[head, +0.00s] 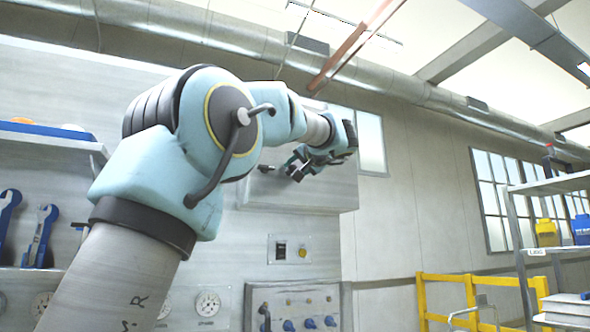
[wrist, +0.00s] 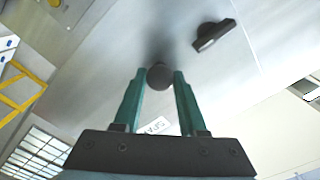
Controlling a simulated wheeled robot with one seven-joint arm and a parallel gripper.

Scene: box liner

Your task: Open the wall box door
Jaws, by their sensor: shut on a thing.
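The wall box (head: 325,198) is a pale grey box mounted on the wall, behind and below my forearm in the head view. My gripper (head: 290,168) is at its front face. In the wrist view my gripper's two teal fingers (wrist: 159,72) are shut on a round dark knob (wrist: 160,79) that sticks out from the pale door face (wrist: 110,72). A separate dark handle (wrist: 213,35) is on the same face, apart from the fingers. My arm hides the upper left of the box, and I cannot tell whether the door is ajar.
Below the box are a small switch plate (head: 291,250) and a panel with blue knobs (head: 310,324). A tool shelf (head: 50,142) is at left. A yellow railing (head: 425,300) and a metal rack (head: 520,235) stand at right. Bare wall lies right of the box.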

